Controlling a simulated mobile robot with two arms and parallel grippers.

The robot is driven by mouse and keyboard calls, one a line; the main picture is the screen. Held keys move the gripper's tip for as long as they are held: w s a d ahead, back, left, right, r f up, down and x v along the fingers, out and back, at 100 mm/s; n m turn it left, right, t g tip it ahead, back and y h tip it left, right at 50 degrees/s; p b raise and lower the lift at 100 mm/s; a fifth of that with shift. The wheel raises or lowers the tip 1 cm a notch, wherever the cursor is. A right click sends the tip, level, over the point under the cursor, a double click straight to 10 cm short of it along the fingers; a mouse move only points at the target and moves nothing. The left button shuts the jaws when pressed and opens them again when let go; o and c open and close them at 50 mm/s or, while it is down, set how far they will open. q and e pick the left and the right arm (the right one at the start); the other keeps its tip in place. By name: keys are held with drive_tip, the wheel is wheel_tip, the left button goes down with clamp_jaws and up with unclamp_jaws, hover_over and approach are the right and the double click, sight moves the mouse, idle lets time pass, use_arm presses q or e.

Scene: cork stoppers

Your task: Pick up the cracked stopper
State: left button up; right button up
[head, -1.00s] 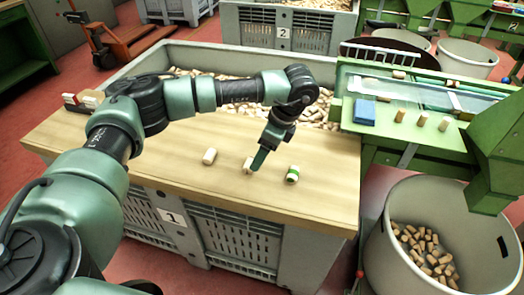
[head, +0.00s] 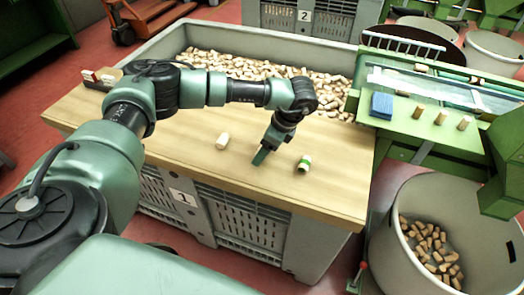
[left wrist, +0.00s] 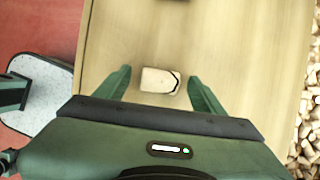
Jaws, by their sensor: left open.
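A pale stopper with a dark crack line (left wrist: 160,80) near one end lies on the wooden board in the left wrist view, between the two fingers of my left gripper (left wrist: 159,76). The fingers are open, with a gap on both sides of it. In the head view my left gripper (head: 262,157) points down at the board and hides this stopper. A plain stopper (head: 222,142) lies to its left and a stopper with a green band (head: 304,163) to its right. My right gripper is not in view.
The wooden board (head: 180,140) spans a grey crate (head: 210,37) full of stoppers. At the right, a green bench (head: 440,152) holds a blue block (head: 382,105) and three standing stoppers. A bin (head: 385,225) with stoppers stands below it.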

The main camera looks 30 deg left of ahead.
use_arm(q)
drive_tip(key=c, duration=1.4)
drive_tip(key=shift+r, duration=0.15)
